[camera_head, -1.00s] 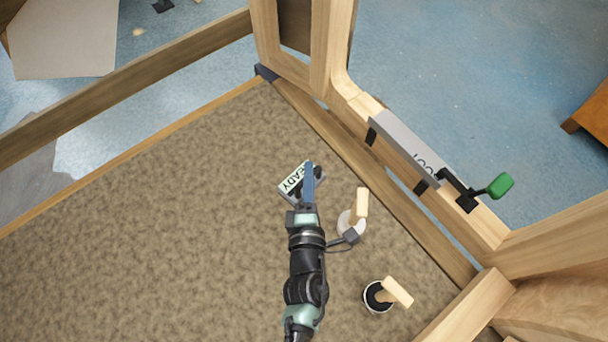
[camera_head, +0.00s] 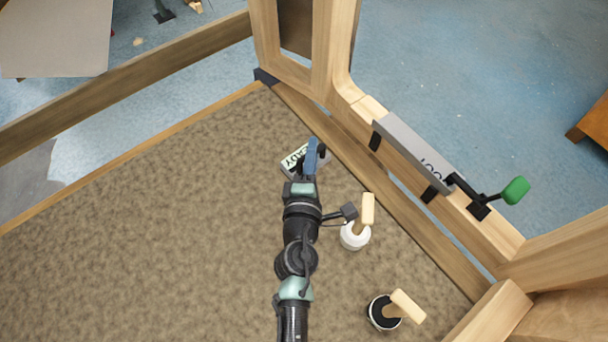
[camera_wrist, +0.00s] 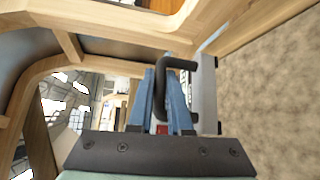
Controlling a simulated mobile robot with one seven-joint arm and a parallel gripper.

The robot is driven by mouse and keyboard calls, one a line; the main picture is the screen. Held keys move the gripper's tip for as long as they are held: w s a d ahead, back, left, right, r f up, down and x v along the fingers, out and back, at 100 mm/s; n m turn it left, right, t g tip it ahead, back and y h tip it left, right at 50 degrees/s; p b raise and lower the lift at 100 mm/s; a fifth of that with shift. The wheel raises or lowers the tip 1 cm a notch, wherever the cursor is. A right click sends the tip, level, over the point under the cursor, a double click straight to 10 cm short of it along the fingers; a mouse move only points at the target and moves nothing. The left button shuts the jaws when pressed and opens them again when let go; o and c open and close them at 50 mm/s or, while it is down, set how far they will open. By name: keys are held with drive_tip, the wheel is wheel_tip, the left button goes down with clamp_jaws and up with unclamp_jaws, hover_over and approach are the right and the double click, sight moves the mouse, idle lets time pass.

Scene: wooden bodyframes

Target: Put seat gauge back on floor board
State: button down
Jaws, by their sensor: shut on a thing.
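The gauge (camera_head: 294,160) is a small plate with a pale label ending in "ADY". In the head view my gripper (camera_head: 316,149) covers part of it. In the wrist view my blue fingers (camera_wrist: 166,92) are shut on its black bent handle (camera_wrist: 178,63), and its grey-white plate (camera_wrist: 208,90) stands beyond them. The brown speckled floor board (camera_head: 170,220) spreads beneath and left of my arm. I cannot tell whether the gauge touches the board or hangs just above it.
A wooden sill runs along the right, bearing a grey bar (camera_head: 412,150) marked "FOOT" and a green-handled clamp (camera_head: 515,190). A white pot (camera_head: 354,238) and a black-topped pot (camera_head: 382,313), each with a wooden handle, stand right of my arm. The board's left is clear.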

drive_tip(key=shift+w+a+r+m+h+b, duration=0.1)
drive_tip(key=shift+w+m+h+b, duration=0.05)
drive_tip(key=shift+w+b, duration=0.35)
drive_tip(key=shift+w+a+r+m+h+b, duration=0.15)
drive_tip(key=shift+w+b, duration=0.25)
drive_tip(key=shift+w, duration=0.2)
drive_tip(key=shift+w+d+f+b, duration=0.1)
drive_tip(key=shift+w+f+b, duration=0.1)
drive_tip(key=shift+b, duration=0.15)
wheel_tip(320, 180, down, 9)
drive_tip(key=b, duration=0.6)
drive_tip(key=shift+f+b, duration=0.1)
drive_tip(key=shift+b, duration=0.3)
drive_tip(key=shift+f, duration=0.2)
drive_tip(key=c, duration=0.8)
unclamp_jaws()
drive_tip(key=shift+c, duration=0.2)
drive_tip(key=shift+r, duration=0.15)
drive_tip(key=b+v, duration=0.1)
drive_tip(key=v, duration=1.1)
drive_tip(key=shift+r, duration=0.15)
